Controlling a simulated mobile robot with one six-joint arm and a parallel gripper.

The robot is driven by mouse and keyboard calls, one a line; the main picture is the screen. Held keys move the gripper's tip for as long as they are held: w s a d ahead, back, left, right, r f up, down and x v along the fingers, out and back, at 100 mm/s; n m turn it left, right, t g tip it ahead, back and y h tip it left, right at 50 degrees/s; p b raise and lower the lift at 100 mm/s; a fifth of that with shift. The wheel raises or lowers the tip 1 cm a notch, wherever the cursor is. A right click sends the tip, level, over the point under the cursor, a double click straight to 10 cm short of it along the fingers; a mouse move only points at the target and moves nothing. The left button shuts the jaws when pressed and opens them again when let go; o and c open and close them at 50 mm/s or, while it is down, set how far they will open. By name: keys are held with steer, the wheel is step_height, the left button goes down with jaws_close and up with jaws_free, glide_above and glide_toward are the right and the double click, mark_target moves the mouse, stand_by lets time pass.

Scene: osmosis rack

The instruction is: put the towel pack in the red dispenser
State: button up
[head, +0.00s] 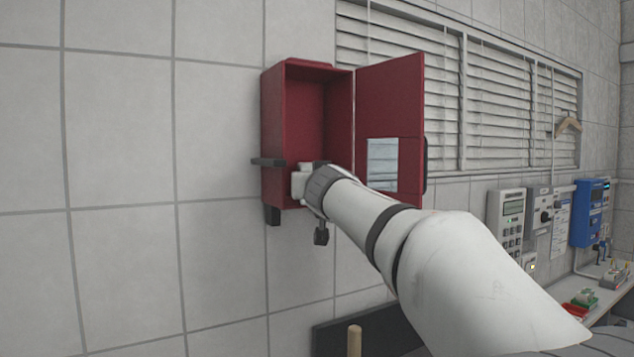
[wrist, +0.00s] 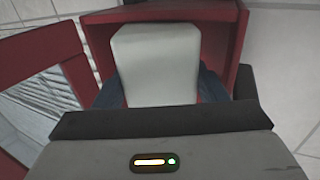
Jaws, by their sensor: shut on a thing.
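The red dispenser (head: 306,115) is fixed to the tiled wall, its door (head: 393,97) swung open to the right. The door has a clear window. My gripper (head: 300,182) is at the lower front of the open box. The white towel pack (wrist: 157,65) shows in the wrist view, upright between dark fingers and framed by the red walls of the dispenser (wrist: 238,45). My gripper is shut on the pack. In the head view only a small white part shows beside my wrist. Whether the pack touches the dispenser floor cannot be told.
The open door stands close to the right of my arm. Window blinds (head: 500,95) and a wooden hanger (head: 568,124) are on the wall behind. A blue wall device (head: 590,212) and grey meter (head: 507,218) are at right, above a bench. The wall at left is bare.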

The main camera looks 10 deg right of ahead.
steer(key=shift+s+d+r, duration=0.1)
steer(key=shift+s+r, duration=0.1)
steer(key=shift+s, duration=0.1)
steer(key=shift+r+p, duration=0.25)
steer(key=shift+p, duration=0.75)
steer(key=n+y+p, duration=0.2)
steer(key=y+p, duration=0.2)
steer(key=p, duration=0.4)
steer(key=shift+n, duration=0.3)
steer(key=shift+n+y+p, duration=0.3)
steer(key=shift+y+p, duration=0.2)
steer(key=shift+p, duration=0.5)
steer(key=shift+d+f+n+g+y, duration=0.1)
steer(key=shift+f+n+g+y, duration=0.15)
steer(key=shift+n+g+y, duration=0.05)
steer(key=shift+n+y, duration=0.3)
steer(key=shift+y, duration=0.3)
steer(key=shift+w+d, duration=0.15)
steer(key=shift+d, duration=0.1)
steer(key=shift+w+d, duration=0.2)
steer(key=shift+d, duration=0.45)
